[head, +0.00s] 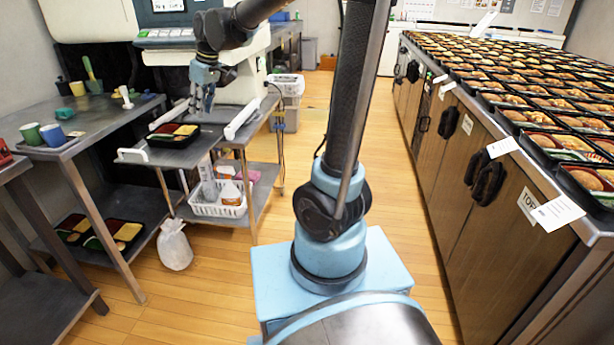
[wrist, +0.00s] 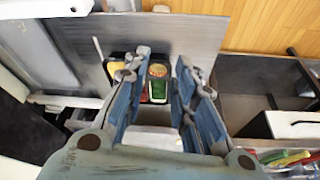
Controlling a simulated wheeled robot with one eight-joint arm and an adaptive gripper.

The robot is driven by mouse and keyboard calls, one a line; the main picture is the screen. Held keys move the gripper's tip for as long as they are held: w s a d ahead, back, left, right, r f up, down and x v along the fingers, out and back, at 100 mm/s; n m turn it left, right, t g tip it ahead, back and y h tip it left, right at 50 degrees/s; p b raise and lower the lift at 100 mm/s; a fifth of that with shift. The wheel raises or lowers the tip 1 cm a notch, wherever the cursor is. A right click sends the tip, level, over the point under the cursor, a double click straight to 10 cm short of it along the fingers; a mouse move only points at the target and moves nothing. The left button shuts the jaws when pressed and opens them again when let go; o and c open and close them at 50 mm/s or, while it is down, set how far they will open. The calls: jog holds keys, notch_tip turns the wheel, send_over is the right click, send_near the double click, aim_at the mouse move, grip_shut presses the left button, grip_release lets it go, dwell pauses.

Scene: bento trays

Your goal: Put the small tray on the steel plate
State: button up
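The small tray (head: 174,133), black with yellow, green and reddish-brown contents, rests on a grey steel plate (head: 190,155) in front of the white machine. My gripper (head: 203,108) is above the plate, just up and right of the tray in the head view, fingers pointing down. In the wrist view the small tray (wrist: 158,90) shows beyond and between the fingers of my gripper (wrist: 162,78), partly covered by the left ones. The fingers are spread apart with nothing held. The steel plate (wrist: 195,40) extends around the tray.
White rails (head: 242,117) flank the plate. A white basket (head: 218,208) and a bag (head: 175,246) are below. More trays (head: 100,232) lie on a low shelf at left. Cups (head: 52,135) stand on the left table. A long counter of packed bentos (head: 540,95) is at right. The wooden floor between is clear.

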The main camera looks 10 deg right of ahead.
jog(key=s+d+f+m, duration=0.1)
jog(key=s+d+m, duration=0.3)
jog(key=d, duration=0.6)
jog(key=s+d+f+m+h, duration=0.1)
jog(key=s+d+f+m, duration=0.2)
jog(key=s+d+f, duration=0.4)
jog(key=s+d+f+m+h, duration=0.2)
jog(key=s+d+f, duration=0.5)
jog(key=s+d, duration=0.5)
jog(key=s+m, duration=0.1)
jog(key=s, duration=0.2)
jog(key=shift+s+d+f+m, duration=0.15)
jog(key=shift+d+f+m, duration=0.05)
jog(key=shift+d+m, duration=0.2)
jog(key=shift+w+f, duration=0.2)
jog(key=shift+w, duration=0.3)
